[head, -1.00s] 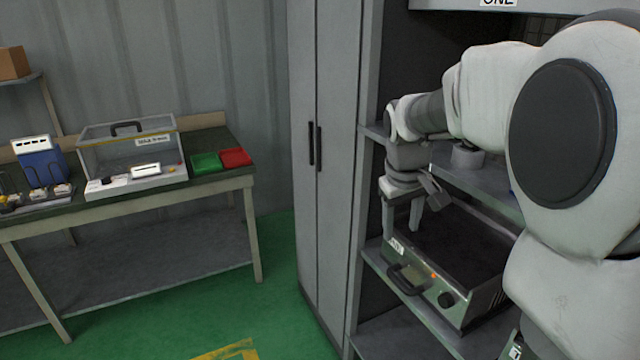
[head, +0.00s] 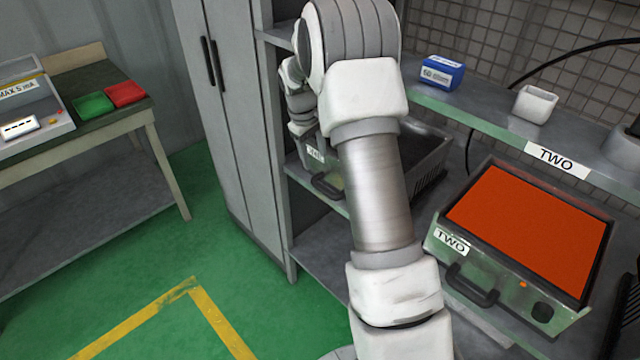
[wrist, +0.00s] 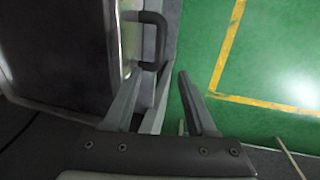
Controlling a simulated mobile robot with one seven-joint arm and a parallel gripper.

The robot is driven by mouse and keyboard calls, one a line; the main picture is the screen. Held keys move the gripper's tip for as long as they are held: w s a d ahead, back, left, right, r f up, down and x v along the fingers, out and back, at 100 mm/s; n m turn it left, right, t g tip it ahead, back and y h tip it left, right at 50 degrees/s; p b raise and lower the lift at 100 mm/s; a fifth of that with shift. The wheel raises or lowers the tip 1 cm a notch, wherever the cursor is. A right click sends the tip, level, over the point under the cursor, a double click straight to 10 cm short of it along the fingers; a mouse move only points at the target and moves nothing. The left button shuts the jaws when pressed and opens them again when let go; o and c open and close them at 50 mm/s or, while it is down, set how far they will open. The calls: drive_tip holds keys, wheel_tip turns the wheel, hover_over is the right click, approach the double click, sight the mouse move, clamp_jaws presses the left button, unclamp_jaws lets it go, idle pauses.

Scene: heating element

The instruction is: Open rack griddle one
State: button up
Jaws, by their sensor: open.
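Griddle one (head: 428,148), with a dark top, stands on the left rack shelf and is partly hidden by my arm. Its black front handle (head: 326,186) shows left of my arm. In the wrist view, the dark griddle (wrist: 55,45) fills the left side and its handle (wrist: 157,42) juts from its front edge. My gripper (wrist: 162,75) is open, with the handle just beyond the fingertips, close to the left finger. Nothing is held; contact with the handle cannot be told. The head view hides my fingers behind the arm.
Griddle two (head: 530,230), with an orange plate, stands at the right. Above it, a shelf (head: 490,112) holds a blue box (head: 441,72) and a white cup (head: 535,104). A tall grey cabinet (head: 215,120) stands left of the rack. The green floor (head: 140,270) is clear.

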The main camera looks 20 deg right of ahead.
sight(321, 186)
drive_tip(key=f, duration=0.4)
drive_tip(key=d+f, duration=0.1)
drive_tip(key=f, duration=0.3)
drive_tip(key=w+d+f, duration=0.1)
drive_tip(key=f, duration=0.3)
drive_tip(key=shift+d, duration=0.1)
drive_tip(key=shift+s, duration=0.1)
clamp_jaws()
idle(0.9)
